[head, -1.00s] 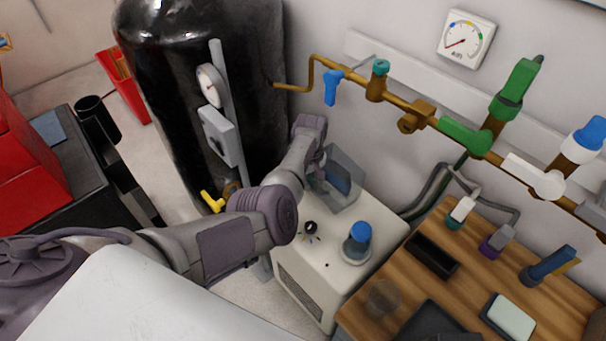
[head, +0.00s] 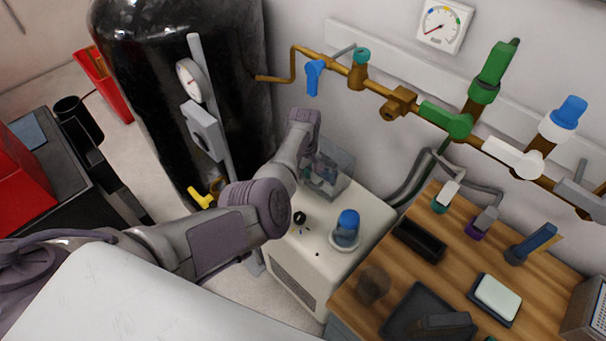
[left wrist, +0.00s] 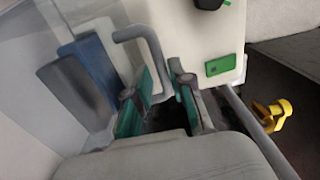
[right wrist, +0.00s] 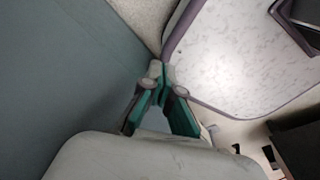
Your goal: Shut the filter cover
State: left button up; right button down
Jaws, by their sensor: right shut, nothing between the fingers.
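The clear filter housing (head: 335,178) sits on the back of a white cabinet in the head view. In the left wrist view its clear walls fill the left side, with a blue slab (left wrist: 88,78) and a grey slab (left wrist: 66,95) standing inside. A bent grey bar handle (left wrist: 136,34) runs down toward my left gripper (left wrist: 162,66), which has its green-padded fingers apart on either side of the bar's lower part. I cannot tell whether they touch it. In the head view its fingers are hidden. My right gripper (right wrist: 160,72) is shut and empty, away from the cabinet.
The white cabinet (head: 300,270) also carries a blue-capped glass piece (head: 347,227) and a black knob (head: 299,218). A black tank (head: 170,100) with a yellow valve (head: 201,196) stands left. Brass pipes (head: 385,92) run behind, and a cluttered wooden bench (head: 350,312) stands right.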

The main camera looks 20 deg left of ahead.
pick_arm(q)
jog(key=shift+r, duration=0.1)
jog(key=shift+a+r, duration=0.1)
jog(key=shift+r, duration=0.1)
notch_tip(320, 180, up, 12)
jog(key=shift+f, duration=0.25)
dwell(0.5)
